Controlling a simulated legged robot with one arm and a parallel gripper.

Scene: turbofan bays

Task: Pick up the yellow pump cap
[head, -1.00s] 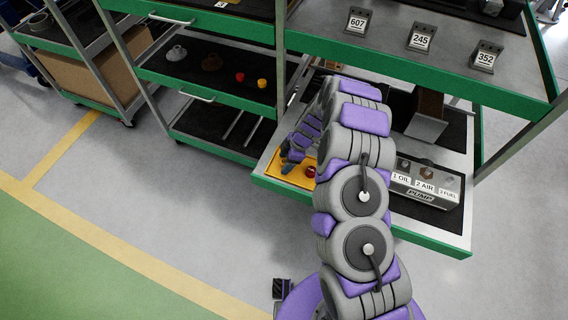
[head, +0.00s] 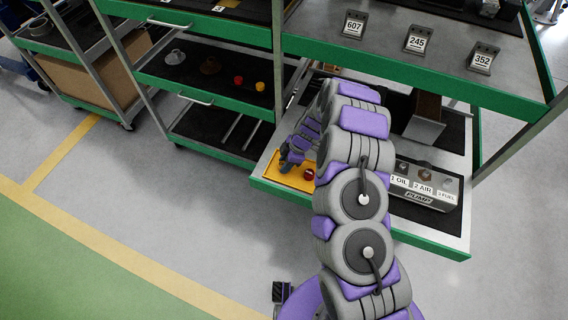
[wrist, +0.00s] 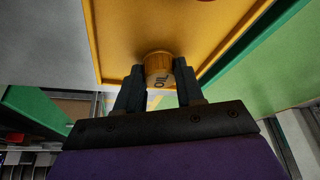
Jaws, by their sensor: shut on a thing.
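In the wrist view the yellow pump cap (wrist: 158,67), marked "OIL", sits between the two dark fingers of my gripper (wrist: 157,88). The fingers are shut on its sides. The cap is over the yellow tray (wrist: 115,40); I cannot tell whether it touches the tray. In the head view my gripper (head: 287,164) is over the left part of the yellow tray (head: 296,180), and the cap there is hidden by my arm or too small to make out.
A red cap (head: 308,174) lies on the tray's right part. The pump block (head: 425,184), labelled OIL, AIR and FUEL, stands to the right on the green-edged shelf (head: 350,218). Red and yellow caps (head: 260,86) sit on the shelf at left. Shelf posts stand close around.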

